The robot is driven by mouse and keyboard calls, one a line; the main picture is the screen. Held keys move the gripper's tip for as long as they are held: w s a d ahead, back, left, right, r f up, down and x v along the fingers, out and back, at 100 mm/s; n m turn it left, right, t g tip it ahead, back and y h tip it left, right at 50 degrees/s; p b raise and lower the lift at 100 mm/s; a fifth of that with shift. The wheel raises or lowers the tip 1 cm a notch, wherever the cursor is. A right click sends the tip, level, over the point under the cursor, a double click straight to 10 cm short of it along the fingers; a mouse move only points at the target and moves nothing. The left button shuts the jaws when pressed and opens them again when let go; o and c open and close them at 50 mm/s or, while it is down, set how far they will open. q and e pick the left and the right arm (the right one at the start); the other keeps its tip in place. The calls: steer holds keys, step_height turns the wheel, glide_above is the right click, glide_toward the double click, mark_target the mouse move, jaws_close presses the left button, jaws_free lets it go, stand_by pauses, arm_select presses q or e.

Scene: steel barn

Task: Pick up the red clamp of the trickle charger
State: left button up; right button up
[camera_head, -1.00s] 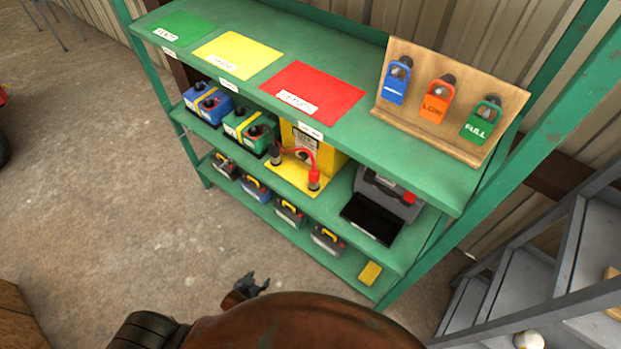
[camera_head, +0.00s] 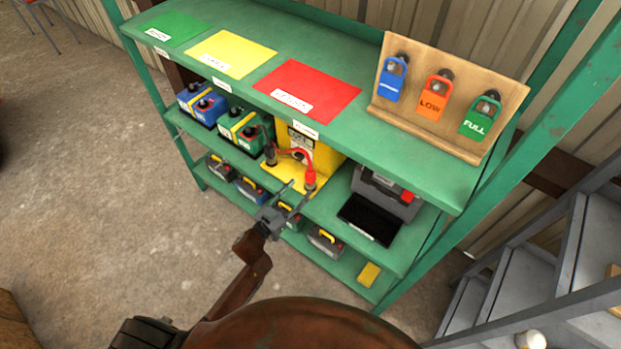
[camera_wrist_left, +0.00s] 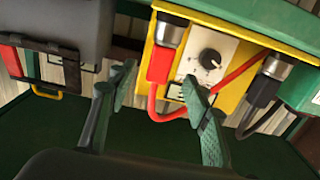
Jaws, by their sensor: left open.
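The trickle charger (camera_head: 331,158) is a yellow box with a dial, on the middle shelf. Its red clamp (camera_head: 310,180) stands upright at the right front, with a red cable looping from it. The black clamp (camera_head: 270,155) stands to the left. My left gripper (camera_head: 297,194) is open and empty, its fingertips just in front of and slightly left of the red clamp. In the left wrist view the red clamp (camera_wrist_left: 159,64) appears between the open fingertips (camera_wrist_left: 159,80), beyond them. I cannot tell whether they touch it. My right gripper is not in view.
The green top shelf (camera_head: 400,150) overhangs the charger. Small batteries sit on the shelf below. A grey staircase (camera_head: 515,270) is at right.

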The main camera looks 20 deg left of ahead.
mark_target(308, 180)
arm_select(q)
steer(key=shift+w+d+r, duration=0.1)
steer(key=shift+w+d, duration=0.2)
steer(key=shift+w, duration=0.05)
steer(key=x, duration=0.2)
steer(key=b+x, duration=0.1)
steer(key=x, duration=0.1)
steer(key=f+x, duration=0.1)
steer(key=x, duration=0.1)
steer(key=shift+w+a+b, duration=0.15)
steer(key=shift+a+b, duration=0.05)
steer(key=shift+b, duration=0.2)
steer(key=shift+w+d+r, duration=0.1)
steer(key=shift+w+d, duration=0.1)
steer(key=shift+w, duration=0.25)
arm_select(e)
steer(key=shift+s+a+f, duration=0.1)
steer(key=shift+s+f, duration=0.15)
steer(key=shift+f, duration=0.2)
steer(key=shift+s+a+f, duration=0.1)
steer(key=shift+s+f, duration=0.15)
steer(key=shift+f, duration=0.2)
arm_select(q)
steer(key=shift+c, duration=0.5)
steer(key=shift+c, duration=0.7)
jaws_close()
